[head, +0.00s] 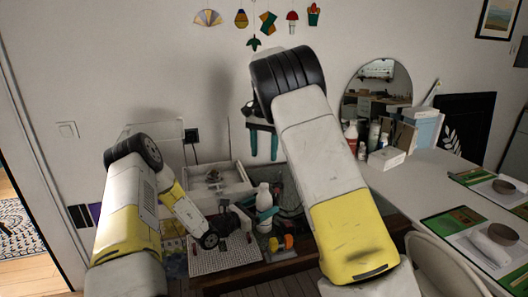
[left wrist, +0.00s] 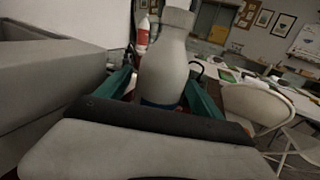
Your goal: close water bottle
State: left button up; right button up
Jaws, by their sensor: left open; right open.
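A white bottle (head: 264,199) stands among items on the low worktable. In the left wrist view the bottle (left wrist: 164,70) fills the middle, with a grey block-like top (left wrist: 178,20); I cannot tell whether this is a separate cap. My left gripper (head: 263,213) is low at the bottle, and its teal fingers (left wrist: 160,84) are open on either side of it. The bottle's lower part is hidden by the gripper. My right gripper (head: 263,144) is open and empty, its fingers pointing down above and behind the bottle.
A white tray (head: 236,184) stands behind the left arm, and a white pegboard (head: 207,262) lies at the front. Orange and yellow pieces (head: 282,243) lie right of it. A red-and-white bottle (left wrist: 143,36) stands beyond the gripper. A white table (head: 440,195) and chair (head: 440,262) are right.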

aim_at(258, 208)
pick_arm(q)
jog(key=v, duration=0.7)
jog(key=shift+s+a, duration=0.1)
jog(key=shift+s, duration=0.05)
